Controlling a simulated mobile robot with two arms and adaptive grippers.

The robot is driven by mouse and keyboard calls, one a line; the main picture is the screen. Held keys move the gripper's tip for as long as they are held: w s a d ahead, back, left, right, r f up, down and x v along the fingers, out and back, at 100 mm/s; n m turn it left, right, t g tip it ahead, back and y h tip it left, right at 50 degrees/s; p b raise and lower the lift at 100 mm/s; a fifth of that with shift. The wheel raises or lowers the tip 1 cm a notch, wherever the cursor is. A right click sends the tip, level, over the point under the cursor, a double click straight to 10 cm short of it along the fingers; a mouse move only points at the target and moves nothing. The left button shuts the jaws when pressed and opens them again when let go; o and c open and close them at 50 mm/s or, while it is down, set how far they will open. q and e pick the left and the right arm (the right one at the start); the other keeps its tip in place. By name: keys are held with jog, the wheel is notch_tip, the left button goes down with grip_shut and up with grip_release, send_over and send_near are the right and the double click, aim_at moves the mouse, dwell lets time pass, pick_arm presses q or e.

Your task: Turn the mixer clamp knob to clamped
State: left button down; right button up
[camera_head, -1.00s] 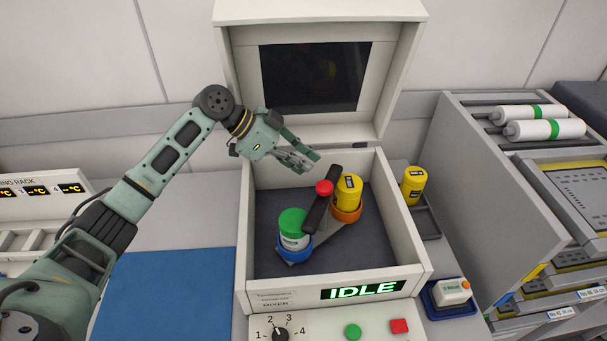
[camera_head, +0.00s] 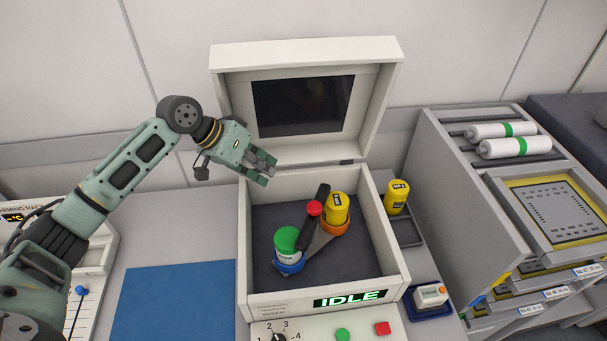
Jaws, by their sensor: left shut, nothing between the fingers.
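The mixer (camera_head: 242,235) stands with its lid (camera_head: 222,95) open. Inside, a dark clamp bar (camera_head: 303,238) with a red knob (camera_head: 314,208) lies between two jars. A green-lidded jar (camera_head: 287,240) sits in a blue holder, and a yellow jar (camera_head: 336,208) sits in an orange holder. The display (camera_head: 348,300) reads IDLE. My left gripper (camera_head: 268,172) is shut and empty, above the box's back left corner, apart from the knob. My right gripper is not in view.
A dial (camera_head: 278,338), a green button (camera_head: 342,335) and a red button (camera_head: 382,328) are on the front panel. Another yellow jar (camera_head: 396,197) stands in a grey tray right of the mixer. A blue mat (camera_head: 172,302) lies left.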

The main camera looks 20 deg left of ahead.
aim_at(315, 208)
pick_arm(q)
jog(key=w+d+f+n+p, duration=0.1)
jog(key=w+d+f+p, duration=0.1)
jog(key=d+f+p, duration=0.3)
jog(key=d+f, duration=0.2)
jog(key=d, duration=0.1)
jog(key=shift+w+d+f+p, duration=0.2)
jog(key=shift+w+d+p, duration=0.1)
jog(key=shift+w+p, duration=0.1)
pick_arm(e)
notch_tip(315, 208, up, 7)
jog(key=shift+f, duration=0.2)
pick_arm(q)
jog(key=shift+w+d+m+g+h+b, duration=0.2)
jog(key=shift+m+g+b, duration=0.2)
jog(key=shift+m+b, duration=0.45)
jog(key=shift+w+d+m+g+h+b, duration=0.15)
jog(key=shift+m+g+b, duration=0.35)
jog(key=shift+b, duration=0.5)
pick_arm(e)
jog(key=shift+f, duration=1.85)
